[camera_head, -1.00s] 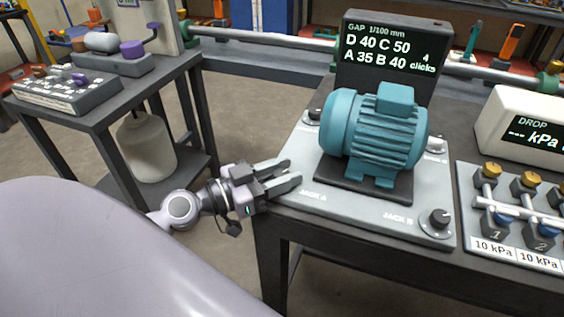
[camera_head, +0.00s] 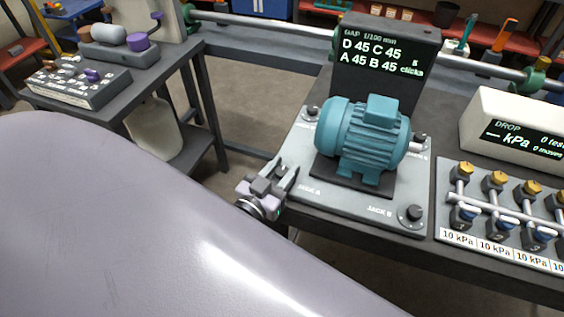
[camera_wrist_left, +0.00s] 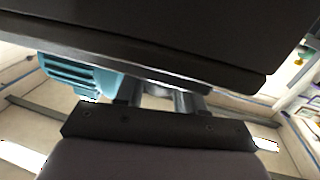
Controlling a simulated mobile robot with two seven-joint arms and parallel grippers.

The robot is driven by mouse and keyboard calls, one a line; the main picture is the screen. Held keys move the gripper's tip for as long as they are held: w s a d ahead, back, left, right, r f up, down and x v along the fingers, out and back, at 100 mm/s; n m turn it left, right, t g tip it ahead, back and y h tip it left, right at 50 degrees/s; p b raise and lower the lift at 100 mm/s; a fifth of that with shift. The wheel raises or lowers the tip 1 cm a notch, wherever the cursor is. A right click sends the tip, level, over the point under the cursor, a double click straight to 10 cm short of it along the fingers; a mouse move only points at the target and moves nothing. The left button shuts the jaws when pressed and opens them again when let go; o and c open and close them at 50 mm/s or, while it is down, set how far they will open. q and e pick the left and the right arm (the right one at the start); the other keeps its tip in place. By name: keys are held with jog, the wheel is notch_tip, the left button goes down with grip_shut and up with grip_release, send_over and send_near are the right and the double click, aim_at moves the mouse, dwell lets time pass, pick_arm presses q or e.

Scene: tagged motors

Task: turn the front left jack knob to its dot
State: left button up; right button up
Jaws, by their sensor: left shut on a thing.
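The front left jack knob at the JACK A corner of the grey plate (camera_head: 330,203) is hidden by my left gripper (camera_head: 287,170). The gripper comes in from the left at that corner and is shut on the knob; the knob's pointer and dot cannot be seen. The teal motor (camera_head: 362,138) stands on the plate, and it also shows in the left wrist view (camera_wrist_left: 80,75). The gap display (camera_head: 385,62) reads D 45, C 45, A 45, B 45. My right gripper is not in view.
The JACK B knob (camera_head: 411,214) is at the plate's front right. Another knob (camera_head: 311,112) is at the back left. A valve panel (camera_head: 490,250) and a white DROP display (camera_head: 515,125) stand to the right. A side table (camera_head: 115,98) stands left.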

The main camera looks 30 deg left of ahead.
aim_at(279, 177)
pick_arm(q)
jog(key=shift+f, duration=0.1)
dwell(0.4)
jog(key=o, duration=0.9)
jog(key=shift+o, duration=0.2)
jog(key=shift+s+d+b, duration=0.15)
jog(key=shift+s+b, duration=0.05)
jog(key=shift+s, duration=1.6)
jog(key=shift+s+d+b, duration=0.1)
jog(key=shift+s+b, duration=0.05)
jog(key=shift+s, duration=1.6)
